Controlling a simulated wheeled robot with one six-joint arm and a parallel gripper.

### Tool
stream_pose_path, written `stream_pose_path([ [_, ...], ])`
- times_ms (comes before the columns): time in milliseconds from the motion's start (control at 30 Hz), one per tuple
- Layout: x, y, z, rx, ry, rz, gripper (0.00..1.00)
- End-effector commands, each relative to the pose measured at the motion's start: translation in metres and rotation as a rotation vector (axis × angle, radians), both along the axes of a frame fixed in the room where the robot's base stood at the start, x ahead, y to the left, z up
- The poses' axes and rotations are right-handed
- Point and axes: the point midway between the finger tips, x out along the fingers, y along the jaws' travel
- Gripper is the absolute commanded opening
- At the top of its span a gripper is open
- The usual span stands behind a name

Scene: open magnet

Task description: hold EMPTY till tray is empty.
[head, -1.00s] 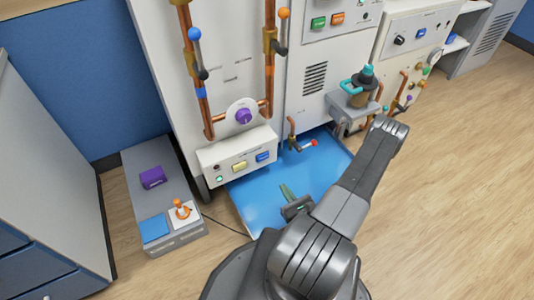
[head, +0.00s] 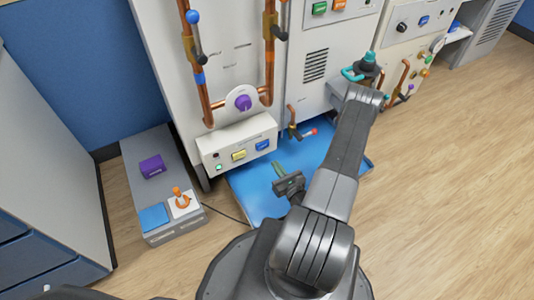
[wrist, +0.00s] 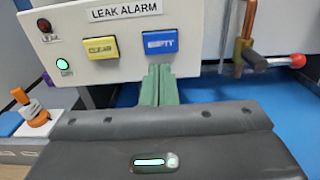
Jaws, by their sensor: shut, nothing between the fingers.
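The blue EMPTY button (wrist: 160,43) is on the right of the LEAK ALARM panel (wrist: 110,45); it also shows in the head view (head: 263,145). My gripper (wrist: 160,72) is shut and empty, its green fingers pointing at the panel. In the wrist view its tips are just below the EMPTY button; I cannot tell whether they touch the panel. In the head view my gripper (head: 278,168) is over the blue tray (head: 245,195), which lies on the floor under the machine. My arm hides part of the tray. Whether it holds liquid is unclear.
The yellow CLEAR button (wrist: 101,48) is left of EMPTY. A green lamp (wrist: 64,64) is lit; the red LEAK lamp (wrist: 45,26) looks dark. A red-tipped valve handle (wrist: 280,61) sticks out at right. A grey box with an orange joystick (head: 180,198) stands at left.

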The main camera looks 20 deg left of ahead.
Motion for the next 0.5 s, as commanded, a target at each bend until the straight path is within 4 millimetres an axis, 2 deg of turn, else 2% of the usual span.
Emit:
stream_pose_path([
  [300,0.034,0.040,-0.001,0.000,-0.004,0.004,0.00],
  [500,0.049,0.055,-0.001,0.001,-0.002,0.001,0.00],
])
